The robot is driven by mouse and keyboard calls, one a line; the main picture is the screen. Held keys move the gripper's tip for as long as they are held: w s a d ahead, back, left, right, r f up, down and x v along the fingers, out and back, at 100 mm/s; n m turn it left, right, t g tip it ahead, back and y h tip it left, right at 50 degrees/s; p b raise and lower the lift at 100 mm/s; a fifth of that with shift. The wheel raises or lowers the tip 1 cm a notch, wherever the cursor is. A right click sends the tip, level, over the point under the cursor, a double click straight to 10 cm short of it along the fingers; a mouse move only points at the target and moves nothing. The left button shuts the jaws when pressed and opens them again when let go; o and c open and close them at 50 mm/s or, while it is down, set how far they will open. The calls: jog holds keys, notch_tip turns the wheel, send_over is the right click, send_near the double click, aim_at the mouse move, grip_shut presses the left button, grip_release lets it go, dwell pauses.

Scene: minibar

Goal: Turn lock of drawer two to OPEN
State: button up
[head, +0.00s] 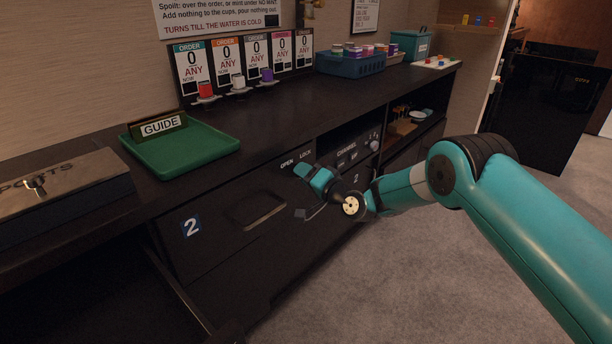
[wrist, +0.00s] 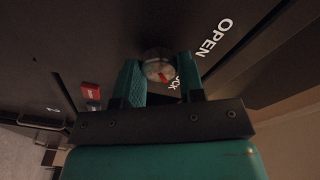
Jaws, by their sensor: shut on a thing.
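Drawer two (head: 215,250) is the dark front with a blue "2" label and a recessed handle (head: 257,209); it looks closed. The words OPEN and LOCK are printed near its upper right corner. In the wrist view the lock knob (wrist: 158,66) is a round metal piece with a red mark pointing toward the partly hidden word LOCK. The word OPEN (wrist: 214,38) is clear to its right. My gripper (wrist: 159,76) has its teal fingers on either side of the knob, shut on it. In the head view my gripper (head: 312,178) covers the knob.
The counter above holds a green tray (head: 180,150) with a GUIDE sign, order cards with small cups, and a blue basket (head: 350,64). A panel marked CHANNEL with dials (head: 374,144) is right of the lock. Carpeted floor (head: 400,270) is free in front.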

jog(key=shift+n+b, duration=0.3)
jog(key=shift+b, duration=0.05)
jog(key=n+y+b, duration=0.1)
jog(key=n+b, duration=0.8)
jog(key=b, duration=0.1)
jog(key=n+y+b, duration=0.1)
jog(key=n+b, duration=0.8)
jog(key=b, duration=0.2)
jog(key=shift+f, duration=0.1)
jog(key=shift+n+g, duration=0.3)
jog(key=o, duration=0.9)
jog(key=shift+o, duration=0.2)
jog(key=shift+s+d, duration=0.1)
